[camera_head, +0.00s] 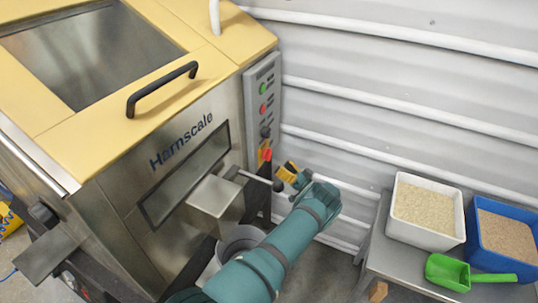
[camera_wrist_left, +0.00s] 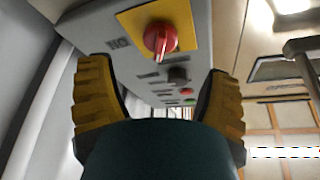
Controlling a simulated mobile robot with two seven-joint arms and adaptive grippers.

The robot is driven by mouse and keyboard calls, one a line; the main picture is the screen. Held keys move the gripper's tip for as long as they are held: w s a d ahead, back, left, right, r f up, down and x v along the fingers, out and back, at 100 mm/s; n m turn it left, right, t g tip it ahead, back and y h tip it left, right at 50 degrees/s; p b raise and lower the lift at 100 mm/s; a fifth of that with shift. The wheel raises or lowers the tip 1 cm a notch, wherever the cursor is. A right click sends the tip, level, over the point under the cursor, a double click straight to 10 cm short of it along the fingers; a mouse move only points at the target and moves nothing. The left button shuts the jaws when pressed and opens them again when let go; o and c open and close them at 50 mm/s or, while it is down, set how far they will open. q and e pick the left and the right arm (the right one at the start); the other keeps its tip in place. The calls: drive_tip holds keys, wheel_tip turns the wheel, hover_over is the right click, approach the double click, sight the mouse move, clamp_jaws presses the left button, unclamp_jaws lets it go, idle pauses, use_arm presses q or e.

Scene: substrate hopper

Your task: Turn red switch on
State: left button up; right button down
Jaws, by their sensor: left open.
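The red switch (camera_head: 265,155) is a rotary knob on a yellow plate at the lower end of the grey control panel (camera_head: 262,98) on the machine's side. In the left wrist view the red switch (camera_wrist_left: 160,38) shows large, beyond the fingertips and between the two fingers. My left gripper (camera_head: 285,173) is open and empty, just right of the switch and a little below it in the head view. The gripper (camera_wrist_left: 158,68) appears apart from the knob. My right gripper is not in view.
The black knob (camera_head: 265,131), red button (camera_head: 263,108) and green button (camera_head: 262,88) sit above the switch. A ball-ended lever (camera_head: 277,186) sticks out below. Right, a grey table (camera_head: 379,245) holds a white bin (camera_head: 428,238), blue bin (camera_head: 487,251) and green scoop (camera_head: 447,273).

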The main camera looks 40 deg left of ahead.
sight(268, 157)
use_arm(q)
drive_tip(key=x, duration=0.7)
drive_tip(key=shift+a+r, duration=0.15)
drive_tip(key=shift+a, duration=0.15)
drive_tip(key=c, duration=1.2)
